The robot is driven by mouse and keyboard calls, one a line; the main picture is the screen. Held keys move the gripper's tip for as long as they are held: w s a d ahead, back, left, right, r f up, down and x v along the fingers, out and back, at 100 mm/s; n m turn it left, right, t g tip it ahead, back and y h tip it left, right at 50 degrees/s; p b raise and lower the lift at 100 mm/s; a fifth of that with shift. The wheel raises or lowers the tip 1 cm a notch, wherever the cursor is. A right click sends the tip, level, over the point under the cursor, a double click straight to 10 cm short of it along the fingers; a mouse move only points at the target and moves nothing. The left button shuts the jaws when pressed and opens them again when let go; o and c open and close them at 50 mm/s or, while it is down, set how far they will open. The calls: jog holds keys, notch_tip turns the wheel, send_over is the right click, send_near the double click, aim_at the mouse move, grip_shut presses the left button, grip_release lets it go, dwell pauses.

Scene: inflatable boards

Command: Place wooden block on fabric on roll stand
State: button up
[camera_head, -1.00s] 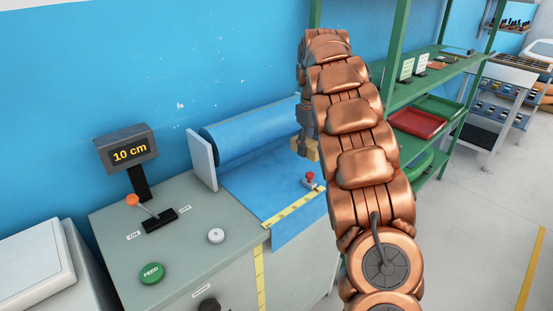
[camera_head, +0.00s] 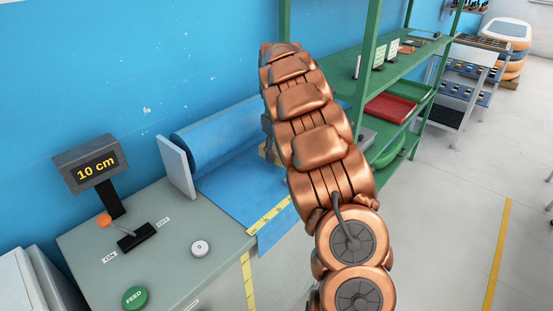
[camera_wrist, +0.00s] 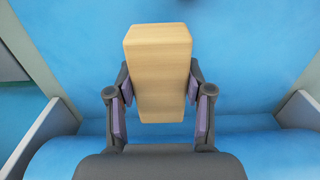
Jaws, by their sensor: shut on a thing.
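The wooden block (camera_wrist: 158,75) is pale and rectangular, held between the two fingers of my gripper (camera_wrist: 158,100) in the wrist view. Blue fabric (camera_wrist: 240,55) fills the background beneath the block there; the gap between them cannot be told. In the head view my copper arm hides most of my gripper, and only a small edge of the block (camera_head: 264,153) shows. The roll stand holds a blue fabric roll (camera_head: 222,136) between grey end plates (camera_head: 176,167), and the sheet of fabric (camera_head: 238,190) hangs over the front edge.
A grey console left of the fabric carries a "10 cm" display (camera_head: 92,163), an orange-knobbed lever (camera_head: 104,220), a white knob (camera_head: 200,248) and a green FEED button (camera_head: 135,298). A green shelf (camera_head: 340,88) with a red tray (camera_head: 390,107) stands right. The floor right is open.

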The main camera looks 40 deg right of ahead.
aim_at(276, 161)
notch_tip(276, 161, down, 3)
jog(key=shift+s+r+p, duration=0.1)
jog(key=shift+p, duration=0.3)
jog(key=shift+f, duration=0.3)
jog(key=shift+f, duration=0.15)
jog(key=o, duration=1.2)
notch_tip(276, 161, up, 10)
jog(key=shift+f+b, duration=0.1)
jog(key=shift+b, duration=0.9)
jog(key=shift+r, duration=1.25)
